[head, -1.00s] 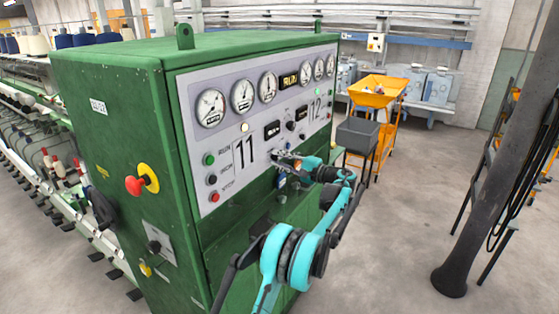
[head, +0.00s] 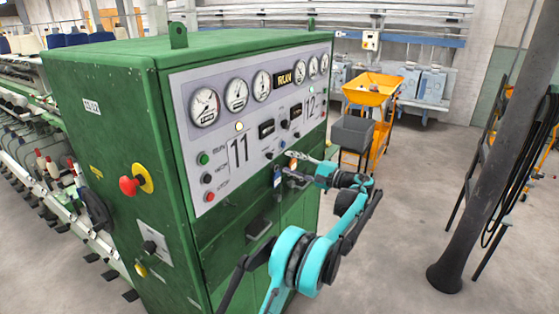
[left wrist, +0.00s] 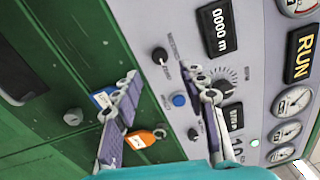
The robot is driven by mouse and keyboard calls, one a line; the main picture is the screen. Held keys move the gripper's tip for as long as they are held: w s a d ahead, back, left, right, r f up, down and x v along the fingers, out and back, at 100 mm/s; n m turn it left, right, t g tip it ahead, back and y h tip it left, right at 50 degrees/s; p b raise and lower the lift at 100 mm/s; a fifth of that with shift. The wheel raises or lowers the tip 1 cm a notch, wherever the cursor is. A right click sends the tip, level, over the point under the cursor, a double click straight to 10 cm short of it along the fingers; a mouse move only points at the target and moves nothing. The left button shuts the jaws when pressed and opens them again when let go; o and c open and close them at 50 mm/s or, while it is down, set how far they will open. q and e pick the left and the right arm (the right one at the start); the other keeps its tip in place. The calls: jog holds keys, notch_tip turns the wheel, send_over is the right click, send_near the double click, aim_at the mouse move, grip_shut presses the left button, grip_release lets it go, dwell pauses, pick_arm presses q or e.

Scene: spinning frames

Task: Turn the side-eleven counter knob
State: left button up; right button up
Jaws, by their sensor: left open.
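The side-eleven counter knob is the small black knob (head: 269,155) right of the large "11", below the left counter display (head: 267,128). In the left wrist view this knob (left wrist: 160,55) shows below the "0000 m" counter (left wrist: 216,28), with that picture turned sideways. My left gripper (head: 288,164) is open, below and right of the knob in the head view. In the wrist view its fingers (left wrist: 160,76) are apart and empty, with the knob between and just beyond their tips. I cannot tell the remaining depth. My right gripper is not in view.
A blue button (left wrist: 179,100) and another black knob (left wrist: 193,134) sit close by. Blue and orange tags (left wrist: 138,139) hang near the fingers. A red emergency button (head: 130,186) is on the cabinet's side.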

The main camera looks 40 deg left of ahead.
pick_arm(q)
jog(key=d, duration=0.5)
jog(key=shift+w+f, duration=0.1)
jog(key=shift+w, duration=0.2)
